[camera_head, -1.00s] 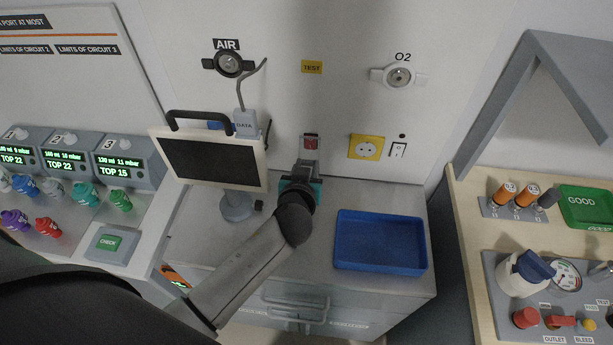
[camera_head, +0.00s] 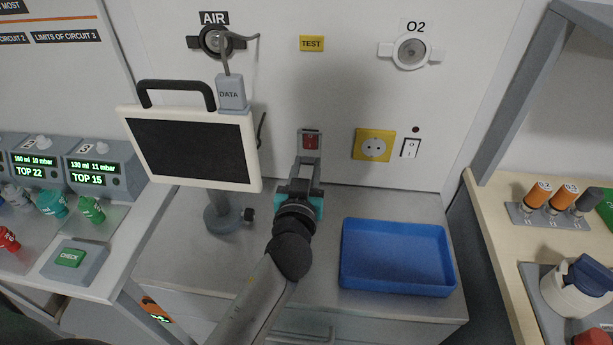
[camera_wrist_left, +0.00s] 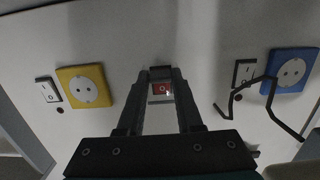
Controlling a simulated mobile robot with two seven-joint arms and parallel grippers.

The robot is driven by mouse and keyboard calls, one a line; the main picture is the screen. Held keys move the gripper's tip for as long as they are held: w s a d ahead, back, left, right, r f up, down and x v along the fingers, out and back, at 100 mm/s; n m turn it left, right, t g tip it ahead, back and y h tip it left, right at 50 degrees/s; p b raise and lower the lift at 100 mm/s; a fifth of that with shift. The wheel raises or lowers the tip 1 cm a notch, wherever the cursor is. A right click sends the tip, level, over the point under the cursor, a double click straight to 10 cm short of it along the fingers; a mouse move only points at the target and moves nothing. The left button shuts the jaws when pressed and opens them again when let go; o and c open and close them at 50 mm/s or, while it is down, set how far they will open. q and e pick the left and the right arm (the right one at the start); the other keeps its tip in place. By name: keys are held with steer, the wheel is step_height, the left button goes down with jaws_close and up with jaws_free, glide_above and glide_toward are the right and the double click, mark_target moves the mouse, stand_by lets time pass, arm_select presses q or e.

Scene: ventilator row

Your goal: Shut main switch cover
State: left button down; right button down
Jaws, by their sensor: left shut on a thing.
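The main switch (camera_head: 311,141) is a red rocker in a grey frame on the white wall, below the yellow TEST label. It also shows in the left wrist view (camera_wrist_left: 161,88), between the fingers. My left gripper (camera_head: 308,165) reaches up to the wall just below the red rocker. In the left wrist view its two fingers (camera_wrist_left: 160,76) converge on a small dark grey piece at the switch, which looks like the cover. The gripper is shut on this piece. The fingers hide much of it, so its exact angle is unclear. My right gripper is not in view.
A monitor (camera_head: 192,150) on a stand is close left of my arm. A blue tray (camera_head: 397,283) lies on the cabinet top to the right. A yellow socket (camera_head: 373,145) and a white rocker switch (camera_head: 410,148) are on the wall right of the main switch.

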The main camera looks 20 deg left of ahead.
arm_select(q)
steer(key=shift+w, duration=0.1)
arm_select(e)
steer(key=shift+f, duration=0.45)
arm_select(q)
steer(key=shift+r, duration=0.1)
steer(key=c, duration=0.6)
jaws_free()
steer(key=shift+o, duration=0.2)
